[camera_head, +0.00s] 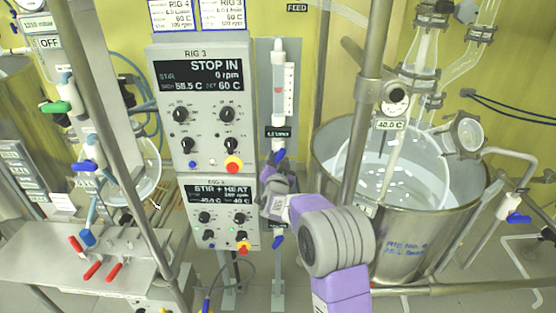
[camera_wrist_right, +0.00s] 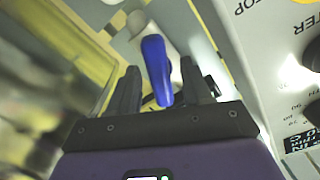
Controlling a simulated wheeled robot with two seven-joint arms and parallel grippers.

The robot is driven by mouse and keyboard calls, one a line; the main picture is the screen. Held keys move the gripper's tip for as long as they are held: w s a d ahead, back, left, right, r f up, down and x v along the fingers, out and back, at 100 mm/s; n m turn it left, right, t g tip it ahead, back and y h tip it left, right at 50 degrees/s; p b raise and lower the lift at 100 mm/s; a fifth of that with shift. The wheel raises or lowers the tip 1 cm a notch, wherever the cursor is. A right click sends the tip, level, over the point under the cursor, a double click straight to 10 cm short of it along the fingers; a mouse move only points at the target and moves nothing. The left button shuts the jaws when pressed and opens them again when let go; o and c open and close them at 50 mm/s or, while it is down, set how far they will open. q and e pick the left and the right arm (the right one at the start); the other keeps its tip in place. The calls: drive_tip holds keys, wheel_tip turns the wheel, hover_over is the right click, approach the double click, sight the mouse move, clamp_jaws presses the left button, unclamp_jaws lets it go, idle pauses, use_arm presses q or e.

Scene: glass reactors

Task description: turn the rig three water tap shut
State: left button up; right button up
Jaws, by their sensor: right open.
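A blue tap handle (camera_head: 279,156) sits under the flow tube (camera_head: 284,95), to the right of the RIG 3 panel (camera_head: 202,105). My right gripper (camera_head: 278,172) is just below this handle in the head view. In the right wrist view the blue handle (camera_wrist_right: 156,68) stands between the two dark fingers of the right gripper (camera_wrist_right: 160,80). The fingers are apart, with a gap on both sides of the handle, so it is not gripped. The gripper partly hides the pipe below the tap. My left gripper is not in view.
A second control panel (camera_head: 220,213), reading STIR + HEAT, is below the RIG 3 panel, close to the gripper's left. Another blue tap (camera_head: 278,242) is lower down. A large steel vessel (camera_head: 400,220) and an upright post (camera_head: 362,120) stand to the right.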

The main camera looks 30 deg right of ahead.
drive_tip(key=shift+w+d, duration=0.3)
drive_tip(key=shift+w, duration=0.1)
